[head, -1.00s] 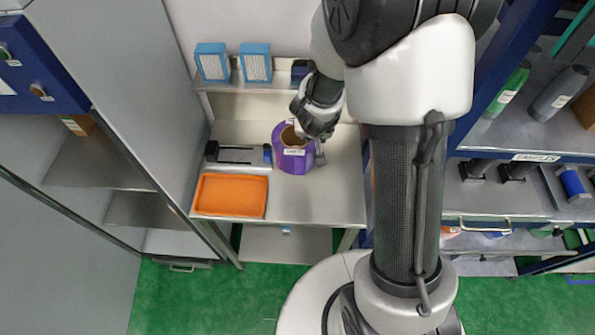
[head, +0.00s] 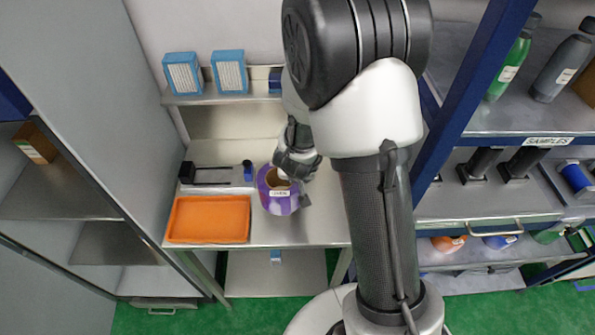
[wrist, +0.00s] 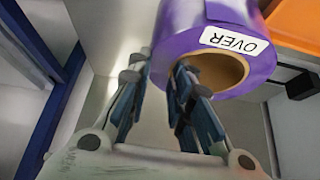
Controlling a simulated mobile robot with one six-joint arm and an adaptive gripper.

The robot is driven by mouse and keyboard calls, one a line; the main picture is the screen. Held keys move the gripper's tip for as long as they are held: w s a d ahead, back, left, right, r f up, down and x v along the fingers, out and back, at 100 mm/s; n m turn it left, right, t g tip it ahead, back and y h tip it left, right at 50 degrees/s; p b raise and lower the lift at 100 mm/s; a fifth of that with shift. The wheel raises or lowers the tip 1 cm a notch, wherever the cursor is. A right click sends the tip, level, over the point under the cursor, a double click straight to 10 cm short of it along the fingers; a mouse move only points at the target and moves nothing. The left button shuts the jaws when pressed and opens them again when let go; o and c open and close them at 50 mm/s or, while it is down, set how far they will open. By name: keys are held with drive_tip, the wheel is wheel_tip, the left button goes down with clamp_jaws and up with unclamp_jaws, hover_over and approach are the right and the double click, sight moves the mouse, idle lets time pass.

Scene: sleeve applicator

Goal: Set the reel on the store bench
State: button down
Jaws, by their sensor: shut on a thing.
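The purple reel (head: 268,203) has an open tan core and a white label; it is at the right of the orange tray, over the grey bench (head: 310,225). In the wrist view the reel (wrist: 178,32) is close, its label reading "OVER". My gripper (wrist: 163,78) is shut on the reel's near wall, one finger toward its core. In the head view my gripper (head: 299,185) is at the reel's right side. I cannot tell whether the reel touches the bench top or hangs just above it.
The orange tray (head: 207,236) lies at the bench's front left. A black and grey device with a blue end (head: 218,175) sits behind it. Blue-framed boxes (head: 183,75) stand on the shelf above. A rack (head: 470,205) marked "SAMPLES" is on the right. The bench's front right is bare.

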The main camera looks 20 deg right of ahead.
drive_tip(key=shift+w+f+b, duration=0.1)
drive_tip(key=shift+f+b, duration=1.55)
drive_tip(key=shift+f, duration=1)
drive_tip(key=shift+r, duration=0.1)
drive_tip(key=c, duration=1.9)
unclamp_jaws()
drive_tip(key=shift+f, duration=0.25)
drive_tip(key=o, duration=0.5)
drive_tip(key=shift+c, duration=0.2)
drive_tip(key=shift+r, duration=0.1)
